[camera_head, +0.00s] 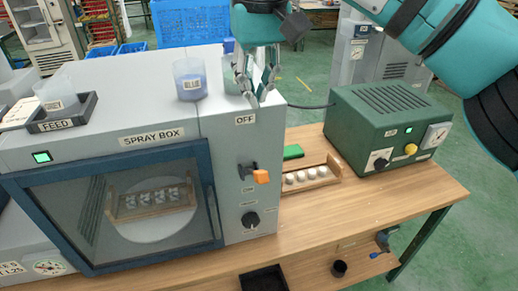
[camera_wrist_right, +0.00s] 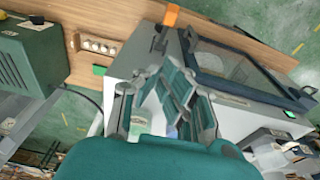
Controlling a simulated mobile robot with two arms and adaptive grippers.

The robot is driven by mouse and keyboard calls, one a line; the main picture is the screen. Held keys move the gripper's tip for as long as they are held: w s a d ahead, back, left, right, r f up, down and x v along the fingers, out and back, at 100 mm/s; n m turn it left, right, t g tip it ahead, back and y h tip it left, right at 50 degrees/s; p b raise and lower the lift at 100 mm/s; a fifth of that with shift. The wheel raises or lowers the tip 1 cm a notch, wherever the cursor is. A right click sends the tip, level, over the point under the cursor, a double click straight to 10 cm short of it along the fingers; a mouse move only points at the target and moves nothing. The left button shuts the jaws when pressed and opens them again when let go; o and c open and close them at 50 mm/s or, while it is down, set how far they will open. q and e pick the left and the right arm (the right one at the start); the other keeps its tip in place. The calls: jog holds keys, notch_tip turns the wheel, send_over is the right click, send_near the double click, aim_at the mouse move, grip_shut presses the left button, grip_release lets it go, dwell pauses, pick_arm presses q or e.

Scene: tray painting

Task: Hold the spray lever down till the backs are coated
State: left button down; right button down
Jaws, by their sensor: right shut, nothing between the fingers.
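The spray box (camera_head: 160,138) has an orange-tipped lever (camera_head: 261,176) on its front panel, sticking out to the right below an OFF label (camera_head: 245,119). The orange tip also shows in the right wrist view (camera_wrist_right: 171,15). Behind the blue-framed window (camera_head: 212,205), a wooden rack (camera_head: 120,212) with several pale, patterned pieces stands on a round plate (camera_head: 152,233). My right gripper (camera_head: 258,98) is shut and empty at the box's top right edge, above and apart from the lever. My left gripper is not in view.
A green unit (camera_head: 365,105) with a gauge stands on the bench at right. A wooden rack with pale round pieces (camera_head: 310,175) lies between it and the box. Cups, including one with blue contents (camera_head: 189,80), stand on the box top. A black tray (camera_head: 264,279) is in front.

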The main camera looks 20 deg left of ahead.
aim_at(256, 174)
jog(key=f, duration=0.3)
jog(key=f+p, duration=0.1)
jog(key=f, duration=0.2)
jog(key=w+f, duration=0.1)
jog(key=f, duration=0.1)
jog(key=shift+a+f, duration=0.3)
jog(key=shift+f, duration=0.1)
jog(key=shift+s+d+f+p, duration=0.4)
jog(key=shift+s+f+p, duration=0.15)
jog(key=shift+f, duration=0.25)
jog(key=shift+s+d+f, duration=0.3)
jog(key=shift+s+f, duration=0.1)
jog(key=shift+f, duration=0.2)
